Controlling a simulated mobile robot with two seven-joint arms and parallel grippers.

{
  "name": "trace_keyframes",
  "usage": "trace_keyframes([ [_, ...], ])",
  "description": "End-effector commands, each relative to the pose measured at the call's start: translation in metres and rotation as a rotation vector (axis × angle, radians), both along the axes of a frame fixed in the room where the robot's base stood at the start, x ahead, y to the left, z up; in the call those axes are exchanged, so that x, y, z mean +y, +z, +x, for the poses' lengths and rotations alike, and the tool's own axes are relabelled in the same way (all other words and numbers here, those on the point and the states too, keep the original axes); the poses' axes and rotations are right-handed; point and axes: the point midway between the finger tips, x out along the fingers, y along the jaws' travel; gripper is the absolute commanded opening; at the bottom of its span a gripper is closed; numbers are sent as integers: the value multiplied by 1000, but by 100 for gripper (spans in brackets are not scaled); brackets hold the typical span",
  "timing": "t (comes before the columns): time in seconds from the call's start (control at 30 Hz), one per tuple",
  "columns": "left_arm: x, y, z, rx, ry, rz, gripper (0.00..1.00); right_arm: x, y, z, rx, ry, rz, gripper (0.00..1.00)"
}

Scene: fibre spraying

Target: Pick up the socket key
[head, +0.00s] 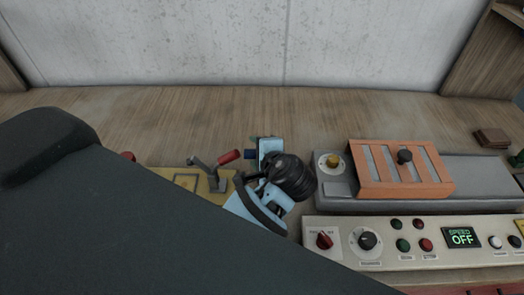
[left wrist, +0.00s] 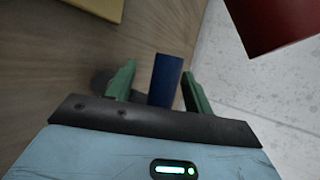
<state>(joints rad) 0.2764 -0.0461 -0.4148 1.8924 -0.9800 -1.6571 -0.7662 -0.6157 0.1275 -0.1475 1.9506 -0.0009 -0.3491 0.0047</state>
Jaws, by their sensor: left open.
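A dark blue upright piece, which I take to be the socket key (left wrist: 165,84), stands between the two green fingers of my left gripper (left wrist: 159,68) in the left wrist view. The fingers are apart, with a visible gap on each side of the blue piece. In the head view a small dark blue part (head: 250,154) shows beside the light blue body of my left gripper (head: 268,146). My dark left arm covers the lower left of that view. The lower end of the key is hidden. My right gripper is not in view.
A yellow box (head: 188,182) with a red-handled lever (head: 229,157) is just left of the gripper. A grey machine with an orange slatted cover (head: 385,175) and a control panel (head: 345,225) reading "SPEED OFF" are right.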

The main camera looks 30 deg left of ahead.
Motion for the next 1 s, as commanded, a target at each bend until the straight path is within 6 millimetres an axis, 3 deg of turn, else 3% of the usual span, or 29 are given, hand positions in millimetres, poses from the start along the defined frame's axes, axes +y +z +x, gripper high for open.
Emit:
trace_keyframes([
  [0.37, -1, -2, -2, 0, 0, 0, 52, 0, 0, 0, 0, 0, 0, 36],
  [0.77, -1, -2, -2, 1, 0, 0, 1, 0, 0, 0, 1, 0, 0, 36],
  [1.0, -1, -3, -3, 4, 0, -2, 0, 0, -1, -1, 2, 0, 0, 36],
])
